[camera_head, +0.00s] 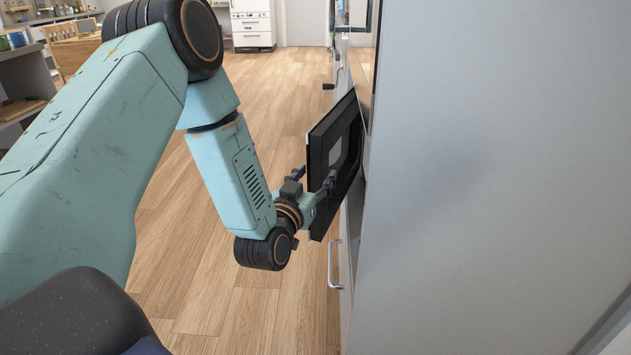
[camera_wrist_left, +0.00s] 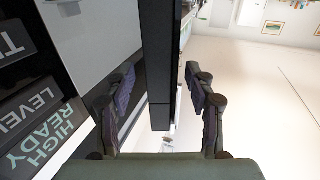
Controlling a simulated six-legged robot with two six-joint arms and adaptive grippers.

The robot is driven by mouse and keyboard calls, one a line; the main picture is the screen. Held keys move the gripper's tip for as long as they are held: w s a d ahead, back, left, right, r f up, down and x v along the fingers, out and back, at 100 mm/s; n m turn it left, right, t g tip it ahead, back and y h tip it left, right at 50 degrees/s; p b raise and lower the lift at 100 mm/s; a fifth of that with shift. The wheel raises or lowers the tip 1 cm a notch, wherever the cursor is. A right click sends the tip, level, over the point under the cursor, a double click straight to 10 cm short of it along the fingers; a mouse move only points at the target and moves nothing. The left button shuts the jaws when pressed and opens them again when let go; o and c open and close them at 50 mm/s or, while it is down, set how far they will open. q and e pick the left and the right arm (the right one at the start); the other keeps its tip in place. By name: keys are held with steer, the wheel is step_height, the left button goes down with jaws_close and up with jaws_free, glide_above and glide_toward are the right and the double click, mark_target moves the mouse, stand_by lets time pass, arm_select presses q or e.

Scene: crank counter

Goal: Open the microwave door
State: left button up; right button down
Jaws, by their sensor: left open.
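The microwave door (camera_head: 320,147) is a dark panel with a window, standing out from the cabinet front at an angle in the head view. Its hinge side and the microwave's inside are hidden. My left gripper (camera_head: 314,177) is at the door's free edge, with one finger on each side as far as I can tell. In the left wrist view the open left gripper (camera_wrist_left: 158,85) has the dark door edge (camera_wrist_left: 158,60) between its fingers. The right finger is clear of it; whether the left one touches is unclear. My right gripper is not in view.
A tall grey cabinet side (camera_head: 490,170) fills the right of the head view. A metal handle (camera_head: 334,264) sticks out below the door. The wooden floor (camera_head: 225,290) to the left is clear.

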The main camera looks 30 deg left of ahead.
arm_select(q)
steer(key=shift+w+a+f, duration=0.1)
steer(key=shift+w+a, duration=0.2)
steer(key=shift+w, duration=0.15)
steer(key=shift+d, duration=0.15)
steer(key=shift+c, duration=0.3)
jaws_close()
